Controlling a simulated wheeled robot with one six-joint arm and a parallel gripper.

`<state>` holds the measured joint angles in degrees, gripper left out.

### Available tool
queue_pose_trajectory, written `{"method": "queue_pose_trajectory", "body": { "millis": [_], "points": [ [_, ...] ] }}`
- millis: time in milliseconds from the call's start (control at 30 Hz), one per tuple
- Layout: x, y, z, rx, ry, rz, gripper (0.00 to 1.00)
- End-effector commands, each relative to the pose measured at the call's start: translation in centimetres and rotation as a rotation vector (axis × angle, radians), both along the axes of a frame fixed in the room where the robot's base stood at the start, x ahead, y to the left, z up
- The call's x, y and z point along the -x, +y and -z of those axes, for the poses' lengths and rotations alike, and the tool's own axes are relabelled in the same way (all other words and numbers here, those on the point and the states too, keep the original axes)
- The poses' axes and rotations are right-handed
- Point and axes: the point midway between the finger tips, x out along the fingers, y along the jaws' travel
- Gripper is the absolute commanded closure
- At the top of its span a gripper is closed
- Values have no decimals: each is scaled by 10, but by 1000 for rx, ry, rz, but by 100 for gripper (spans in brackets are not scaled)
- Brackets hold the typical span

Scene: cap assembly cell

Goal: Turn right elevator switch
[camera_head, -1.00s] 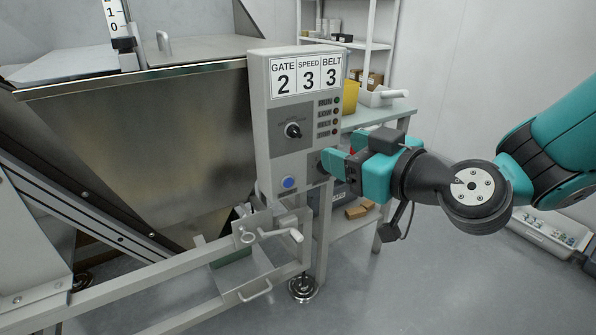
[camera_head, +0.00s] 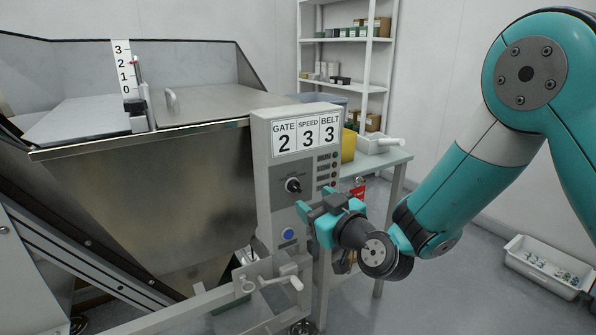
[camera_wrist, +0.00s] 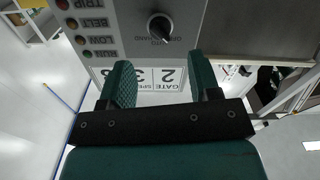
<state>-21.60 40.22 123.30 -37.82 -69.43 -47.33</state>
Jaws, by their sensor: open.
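The grey control box (camera_head: 262,165) stands in the middle of the head view. A black rotary knob (camera_head: 293,185) with a pale pointer is on its face, above a blue button (camera_head: 288,233). The knob also shows in the wrist view (camera_wrist: 161,28), just past the fingertips, with small lettering beside it. My gripper (camera_head: 303,207) is open and empty, in front of the box's lower right face, below and right of the knob. In the wrist view my gripper (camera_wrist: 160,68) has clear space between its fingers. It hides part of the lower panel; I cannot tell which control is the elevator switch.
The number plate (camera_head: 305,135) reads gate 2, speed 3, belt 3. Indicator lamps (camera_head: 334,165) run down the right side. A metal hopper (camera_head: 165,190) stands left. A crank handle (camera_head: 282,281) juts out below. A green-topped table (camera_head: 385,162) stands behind right.

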Motion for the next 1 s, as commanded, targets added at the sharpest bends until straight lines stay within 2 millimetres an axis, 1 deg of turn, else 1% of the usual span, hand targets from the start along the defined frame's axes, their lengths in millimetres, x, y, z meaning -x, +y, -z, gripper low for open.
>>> {"method": "queue_pose_trajectory", "body": {
  "millis": [33, 67, 200, 333, 500, 767, 800, 867, 900, 1000],
  "points": [
    [-7, 6, -7, 2, 1, -3, 43],
    [-11, 9, -8, 1, 0, -3, 43],
    [-33, 25, -6, 0, -2, -2, 43],
    [-48, 34, -1, 0, -2, -2, 43],
    [-57, 39, 0, 0, 0, 0, 43],
    [-58, 40, 0, -1, 1, 0, 43],
    [-58, 40, 0, -1, 1, 0, 48],
    [-58, 40, 0, -1, 1, 0, 62],
    [-58, 40, 0, -1, 1, 0, 71],
    [-58, 40, 0, -1, 1, 0, 93]
  ]
}}
